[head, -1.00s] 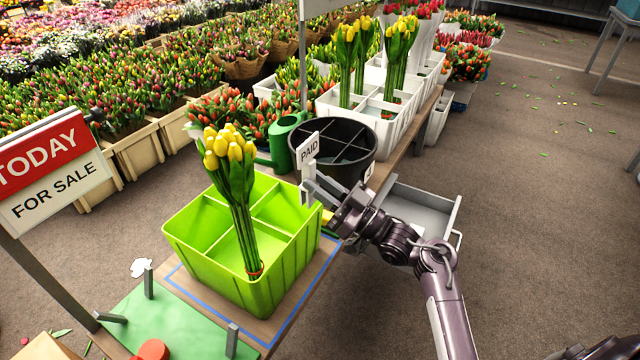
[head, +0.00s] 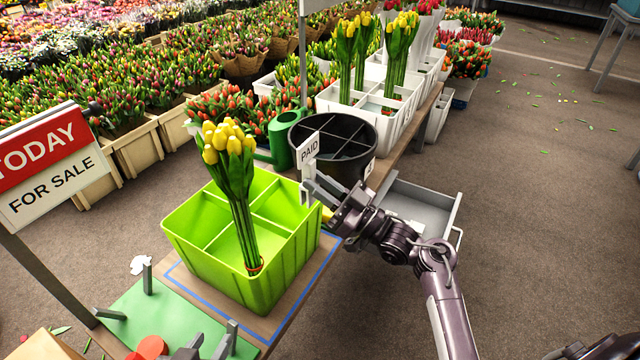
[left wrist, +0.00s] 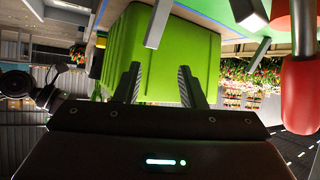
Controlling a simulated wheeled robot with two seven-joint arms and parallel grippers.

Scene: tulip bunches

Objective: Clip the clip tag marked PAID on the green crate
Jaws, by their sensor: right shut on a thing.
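The green crate (head: 265,265) stands on the table inside a blue outline. It has compartments, and a bunch of yellow tulips (head: 238,195) stands in its near one. The white tag marked PAID (head: 308,150) is upright at the crate's far right corner. My right gripper (head: 318,192) is shut on the tag's lower part. I cannot tell whether the clip is around the crate's rim or just beside it. My left gripper (head: 205,348) is at the bottom edge, over the green mat. In the left wrist view its fingers (left wrist: 159,85) are apart and empty, with the crate (left wrist: 165,50) beyond them.
A black divided bucket (head: 345,142) and a green watering can (head: 280,140) stand behind the crate. A grey open drawer (head: 415,205) is right of the table. The green mat (head: 150,310) carries grey posts and a red object (head: 152,347). A sale sign (head: 50,165) stands at left.

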